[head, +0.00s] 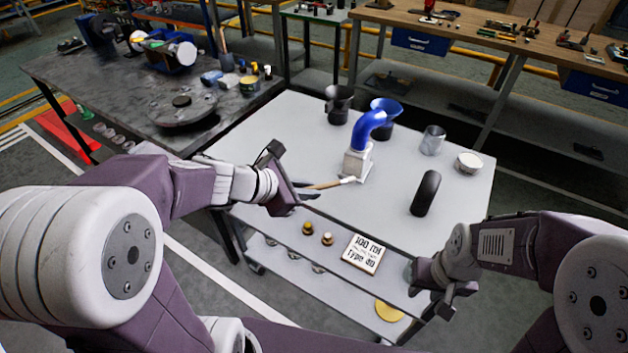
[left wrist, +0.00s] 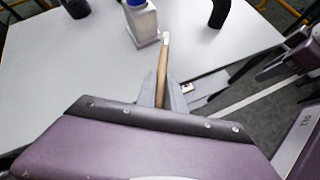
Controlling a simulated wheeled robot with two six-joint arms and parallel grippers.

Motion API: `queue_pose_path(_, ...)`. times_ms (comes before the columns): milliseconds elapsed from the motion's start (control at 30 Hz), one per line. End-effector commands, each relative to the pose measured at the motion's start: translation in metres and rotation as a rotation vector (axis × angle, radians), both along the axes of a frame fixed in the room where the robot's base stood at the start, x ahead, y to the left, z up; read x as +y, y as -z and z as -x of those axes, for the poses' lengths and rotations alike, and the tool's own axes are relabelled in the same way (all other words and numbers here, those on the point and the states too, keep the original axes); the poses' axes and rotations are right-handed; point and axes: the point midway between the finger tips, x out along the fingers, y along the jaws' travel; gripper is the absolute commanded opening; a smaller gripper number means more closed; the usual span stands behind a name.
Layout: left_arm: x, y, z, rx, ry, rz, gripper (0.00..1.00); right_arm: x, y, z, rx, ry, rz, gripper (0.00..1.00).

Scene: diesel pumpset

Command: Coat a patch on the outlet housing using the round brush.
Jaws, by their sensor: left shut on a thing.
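The outlet housing is a pale block with a blue curved pipe (head: 368,132) on top, standing upright on the white table. Its pale base (head: 356,163) also shows in the left wrist view (left wrist: 142,24). My left gripper (head: 303,193) is shut on the round brush (head: 330,184), gripping its wooden handle (left wrist: 161,80). The brush's white tip points toward the housing and looks close to its base; I cannot tell whether they touch. My right gripper (head: 436,291) hangs low at the table's front right, away from the housing; its jaw state is unclear.
On the white table (head: 285,130) stand a dark cup (head: 339,104), a blue funnel-like part (head: 386,108), a glass (head: 433,139), a white bowl (head: 469,163) and a black curved piece (head: 426,193). A sign (head: 363,254) lies on the lower shelf. The table's left part is clear.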

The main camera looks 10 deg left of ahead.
Motion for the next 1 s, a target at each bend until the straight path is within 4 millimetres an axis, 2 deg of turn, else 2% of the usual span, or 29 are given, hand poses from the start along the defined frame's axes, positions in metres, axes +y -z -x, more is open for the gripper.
queue_pose_path(167,0.004,-0.001,0.013,-0.002,0.0,0.0,0.0,0.0,-0.001,0.0,0.0,0.0,0.0,0.34)
queue_pose_path(533,0.005,0.0,0.017,0.0,0.001,-0.001,0.0,0.0,-0.001,0.0,0.0,0.0,0.0,0.34)
queue_pose_path(800,0.013,-0.001,0.042,-0.001,-0.001,0.0,0.0,0.0,-0.003,0.0,0.0,0.0,0.0,0.34)
queue_pose_path(1000,0.013,0.0,0.043,0.0,0.001,0.0,0.0,0.0,-0.003,0.0,0.0,0.0,0.0,0.34)
